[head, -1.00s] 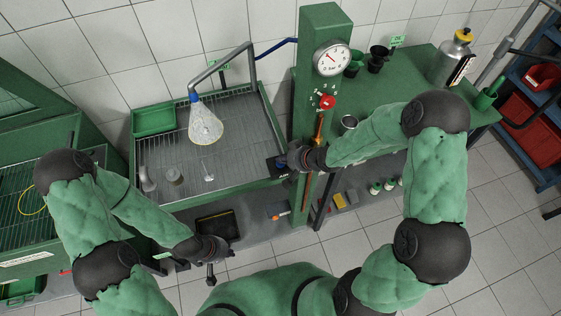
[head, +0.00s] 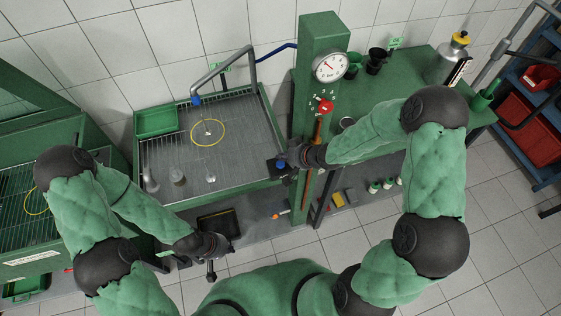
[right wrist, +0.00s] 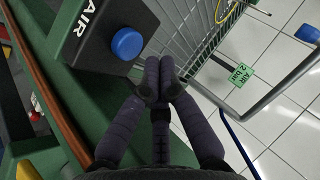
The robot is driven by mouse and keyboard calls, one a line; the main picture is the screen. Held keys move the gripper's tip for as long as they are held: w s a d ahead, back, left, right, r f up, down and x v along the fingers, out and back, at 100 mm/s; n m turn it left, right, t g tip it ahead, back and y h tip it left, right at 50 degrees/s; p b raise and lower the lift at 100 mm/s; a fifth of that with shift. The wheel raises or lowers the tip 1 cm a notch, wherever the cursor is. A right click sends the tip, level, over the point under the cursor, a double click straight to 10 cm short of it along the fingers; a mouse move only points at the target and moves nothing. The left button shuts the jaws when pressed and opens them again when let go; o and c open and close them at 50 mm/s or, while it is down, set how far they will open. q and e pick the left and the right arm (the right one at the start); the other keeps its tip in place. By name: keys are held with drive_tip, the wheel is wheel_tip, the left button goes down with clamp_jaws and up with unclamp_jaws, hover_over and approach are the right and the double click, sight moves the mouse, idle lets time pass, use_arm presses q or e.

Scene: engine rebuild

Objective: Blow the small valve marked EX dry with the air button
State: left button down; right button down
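A small pale part (head: 208,134), likely the valve, lies inside the yellow ring (head: 222,143) on the grated bench. Its EX mark is too small to read. The blue air nozzle (head: 196,101) hangs from the bent pipe above the ring, with no spray cone showing. The blue air button (right wrist: 127,43) sits on the dark box marked AIR. My right gripper (right wrist: 160,66) has its fingers together beside the button, seemingly just apart from it; it also shows in the head view (head: 292,160). My left gripper (head: 218,246) is low in front of the bench; its fingers are unclear.
Several small parts stand along the front of the grate, including a dark-based one (head: 178,176) and a thin one (head: 210,177). A green tray (head: 155,121) is at the back left. The green post with the gauge (head: 331,66) stands right of the bench.

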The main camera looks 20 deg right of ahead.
sight(283, 164)
drive_tip(key=shift+r+p, duration=1.9)
drive_tip(key=shift+r, duration=0.1)
drive_tip(key=shift+f, duration=0.1)
idle(1.0)
drive_tip(key=s+a+f+m+g+h, duration=0.15)
drive_tip(key=s+f+g, duration=0.25)
drive_tip(key=s+f, duration=0.6)
drive_tip(key=s+a+f+m+g, duration=0.1)
drive_tip(key=s+a+f+g, duration=0.35)
drive_tip(key=s, duration=0.95)
wheel_tip(283, 164, down, 12)
drive_tip(key=w+n+t+b, duration=0.1)
drive_tip(key=b, duration=1.1)
drive_tip(key=shift+w+d+t, duration=0.25)
drive_tip(key=shift+w+t, duration=0.1)
